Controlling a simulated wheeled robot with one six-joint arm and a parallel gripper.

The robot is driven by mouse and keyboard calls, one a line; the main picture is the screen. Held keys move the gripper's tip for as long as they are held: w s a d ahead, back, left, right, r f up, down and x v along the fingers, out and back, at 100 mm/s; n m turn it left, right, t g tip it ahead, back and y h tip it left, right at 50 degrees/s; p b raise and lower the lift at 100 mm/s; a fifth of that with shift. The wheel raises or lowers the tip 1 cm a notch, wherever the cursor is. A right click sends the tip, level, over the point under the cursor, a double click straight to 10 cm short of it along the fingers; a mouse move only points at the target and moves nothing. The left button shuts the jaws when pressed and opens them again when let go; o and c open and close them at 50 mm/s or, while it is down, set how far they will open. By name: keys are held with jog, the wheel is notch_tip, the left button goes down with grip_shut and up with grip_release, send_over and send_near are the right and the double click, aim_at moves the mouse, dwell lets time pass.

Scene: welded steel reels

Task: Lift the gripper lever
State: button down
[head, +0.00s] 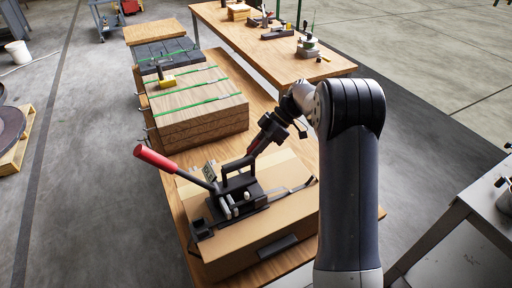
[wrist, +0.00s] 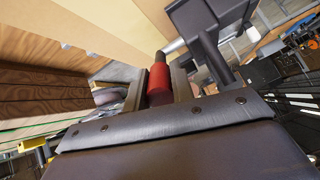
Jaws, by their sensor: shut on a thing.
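A dark strapping tool (head: 238,196) sits on top of a cardboard box (head: 225,245). A long lever with a red grip (head: 156,159) rises from it toward the left. My gripper (head: 257,146) is at the tool's far right side. In the wrist view my gripper (wrist: 159,82) is shut on a short red grip (wrist: 158,80) of a lever, with one finger on each side. The lever's dark end (wrist: 160,57) shows beyond the red part. The dark tool body (wrist: 205,22) is close by at the upper right. Where the held lever joins the tool is hard to tell.
The box stands on a wooden bench (head: 176,205). Strapped wooden boards (head: 195,105) lie behind it, with a yellow-handled tool (head: 166,82) on top. Another wooden table (head: 285,55) with small items stands farther back. A grey metal table (head: 470,215) is at the right.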

aim_at(248, 151)
jog(key=shift+a+r, duration=0.1)
jog(key=a+r+t+h+b, duration=0.1)
jog(key=h, duration=0.1)
jog(key=s+a+h+b, duration=0.1)
jog(key=shift+a+r+t+h+b, duration=0.1)
jog(key=shift+r+t+h+b, duration=0.2)
jog(key=shift+r+t+h, duration=0.1)
jog(key=shift+s+a+r+t+h, duration=0.1)
jog(key=shift+s+a+t+h, duration=0.15)
jog(key=shift+h, duration=0.25)
jog(key=shift+a+r+t+h, duration=0.15)
jog(key=shift+a+h, duration=0.25)
jog(key=shift+h, duration=0.1)
jog(key=shift+s+a+r+t+h, duration=0.1)
jog(key=shift+s+a+t+h, duration=0.15)
jog(key=shift+h, duration=0.25)
jog(key=c, duration=1.2)
grip_release()
jog(key=shift+w, duration=0.1)
notch_tip(248, 151, up, 11)
jog(key=d, duration=0.1)
jog(key=shift+w+d+f, duration=0.15)
jog(key=shift+w, duration=0.15)
